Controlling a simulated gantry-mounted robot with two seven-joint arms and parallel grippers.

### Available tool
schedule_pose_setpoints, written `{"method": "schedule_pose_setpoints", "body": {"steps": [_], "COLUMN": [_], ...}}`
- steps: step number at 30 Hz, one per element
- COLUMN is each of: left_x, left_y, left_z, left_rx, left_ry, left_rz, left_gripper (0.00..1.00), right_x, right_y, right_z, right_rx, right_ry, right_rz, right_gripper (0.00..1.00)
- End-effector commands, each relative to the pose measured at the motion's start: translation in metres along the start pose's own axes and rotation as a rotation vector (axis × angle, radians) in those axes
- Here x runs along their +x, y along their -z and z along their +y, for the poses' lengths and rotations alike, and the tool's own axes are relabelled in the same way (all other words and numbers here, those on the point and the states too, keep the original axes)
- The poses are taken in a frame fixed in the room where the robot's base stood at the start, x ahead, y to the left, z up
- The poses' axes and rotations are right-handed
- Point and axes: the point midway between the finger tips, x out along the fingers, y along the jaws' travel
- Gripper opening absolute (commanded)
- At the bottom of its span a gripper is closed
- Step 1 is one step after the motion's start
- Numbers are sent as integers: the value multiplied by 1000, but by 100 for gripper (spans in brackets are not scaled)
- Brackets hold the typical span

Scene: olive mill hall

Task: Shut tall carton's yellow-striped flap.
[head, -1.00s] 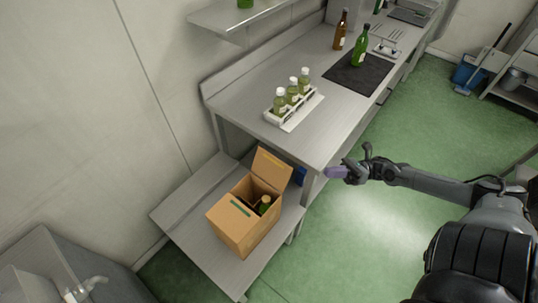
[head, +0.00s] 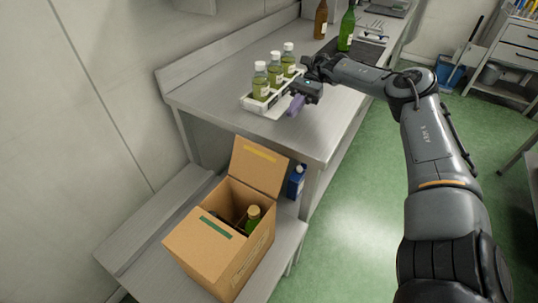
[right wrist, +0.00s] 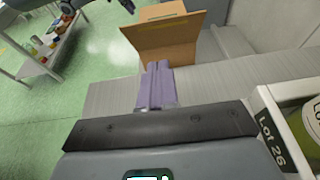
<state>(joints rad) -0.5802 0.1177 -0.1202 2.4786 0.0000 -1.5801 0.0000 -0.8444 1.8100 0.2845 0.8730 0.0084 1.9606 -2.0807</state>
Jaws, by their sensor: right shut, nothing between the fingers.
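The tall carton (head: 205,250) is a brown cardboard box on the low steel bench. Its yellow-striped flap (head: 254,172) stands open at the far side, leaning back, with the stripe near its top edge. The near part of the top carries a green stripe (head: 216,228). The flap also shows in the right wrist view (right wrist: 168,42), beyond my fingers. My right gripper (head: 296,105) is shut and empty, its purple fingers pointing down over the worktop's front edge, above and right of the flap and apart from it. My left gripper is not in view.
A bottle (head: 253,217) stands inside the carton's opening. A white rack (head: 257,106) of capped bottles is close beside my right gripper on the worktop (head: 215,109). A blue container (head: 296,182) stands behind the carton. A green bottle (head: 346,31) is farther back.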

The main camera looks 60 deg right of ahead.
Motion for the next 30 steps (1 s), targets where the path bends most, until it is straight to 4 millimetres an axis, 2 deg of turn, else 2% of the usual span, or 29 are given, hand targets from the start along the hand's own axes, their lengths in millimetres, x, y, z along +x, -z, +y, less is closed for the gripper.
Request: {"method": "schedule_pose_setpoints", "body": {"steps": [1,4,11,18,25,30], "left_x": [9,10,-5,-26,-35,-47], "left_y": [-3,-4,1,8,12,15], "left_z": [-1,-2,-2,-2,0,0], "left_rx": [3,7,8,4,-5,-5], "left_ry": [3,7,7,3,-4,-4], "left_rz": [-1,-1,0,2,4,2], "left_gripper": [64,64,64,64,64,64], "right_x": [4,6,21,61,104,120], "right_y": [9,12,8,7,10,-7], "right_z": [-1,0,0,1,1,1], "right_rx": [2,4,6,6,7,5], "right_ry": [-3,-4,-5,-6,-5,-4], "right_rz": [3,2,0,-1,0,1], "right_gripper": [0,0,0,0,0,0]}}
